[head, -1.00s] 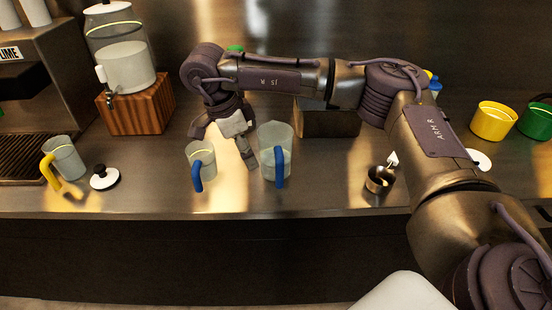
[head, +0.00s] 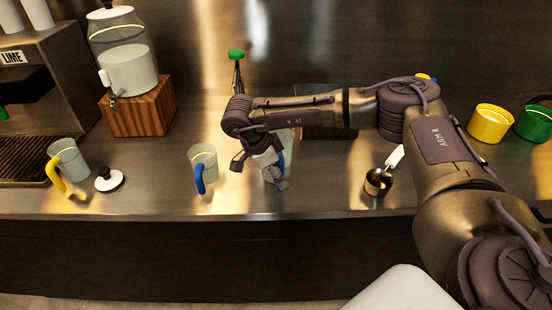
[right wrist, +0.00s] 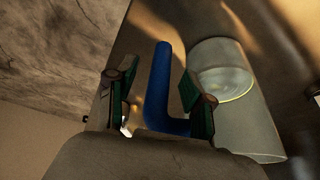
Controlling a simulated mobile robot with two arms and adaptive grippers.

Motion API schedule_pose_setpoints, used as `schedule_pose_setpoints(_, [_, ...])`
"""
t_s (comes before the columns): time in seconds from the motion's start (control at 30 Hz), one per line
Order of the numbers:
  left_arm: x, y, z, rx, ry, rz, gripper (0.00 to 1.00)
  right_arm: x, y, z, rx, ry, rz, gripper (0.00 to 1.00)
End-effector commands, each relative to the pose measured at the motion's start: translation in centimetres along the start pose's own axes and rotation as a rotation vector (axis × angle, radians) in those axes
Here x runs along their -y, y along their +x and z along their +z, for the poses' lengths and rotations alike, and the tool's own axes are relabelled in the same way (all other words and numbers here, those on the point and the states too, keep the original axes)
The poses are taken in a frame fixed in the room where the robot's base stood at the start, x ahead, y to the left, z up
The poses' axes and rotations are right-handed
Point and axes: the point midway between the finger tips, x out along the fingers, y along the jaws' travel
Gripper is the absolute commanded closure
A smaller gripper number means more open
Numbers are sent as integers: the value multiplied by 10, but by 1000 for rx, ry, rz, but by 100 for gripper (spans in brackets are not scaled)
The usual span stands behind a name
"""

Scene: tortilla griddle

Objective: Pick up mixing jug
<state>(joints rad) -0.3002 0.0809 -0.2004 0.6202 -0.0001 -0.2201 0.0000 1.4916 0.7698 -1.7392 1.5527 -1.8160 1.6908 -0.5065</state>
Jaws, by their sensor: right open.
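The larger clear jug (head: 268,160) with a blue handle (head: 281,160) stands on the metal counter and is partly hidden by my right gripper (head: 264,172). In the right wrist view, the blue handle (right wrist: 160,82) lies between the two spread fingers of my right gripper (right wrist: 158,88). The fingers are open, with gaps visible beside the handle. The clear jug body (right wrist: 238,110) is to the right of the fingers in that view. My left gripper is not in view.
A smaller blue-handled jug (head: 203,160) stands just left. A yellow-handled jug (head: 68,160), black-and-white lid (head: 108,179) and drink dispenser (head: 125,60) are farther left. A small metal cup (head: 377,184) stands right, before yellow (head: 491,123) and green (head: 536,122) containers.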

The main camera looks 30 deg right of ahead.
Motion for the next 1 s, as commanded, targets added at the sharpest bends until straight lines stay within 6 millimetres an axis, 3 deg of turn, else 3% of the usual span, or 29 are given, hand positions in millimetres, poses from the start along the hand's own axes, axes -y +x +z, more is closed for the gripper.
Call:
schedule_pose_setpoints(0.13, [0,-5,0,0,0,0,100,0,15,-1,-1,1,1,48])
schedule_pose_setpoints(0.4, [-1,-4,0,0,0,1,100,0,18,0,0,1,0,50])
schedule_pose_setpoints(0.7, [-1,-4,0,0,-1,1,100,0,18,0,0,1,-1,100])
schedule_pose_setpoints(1.0, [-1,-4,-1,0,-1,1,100,1,17,0,1,2,-3,100])
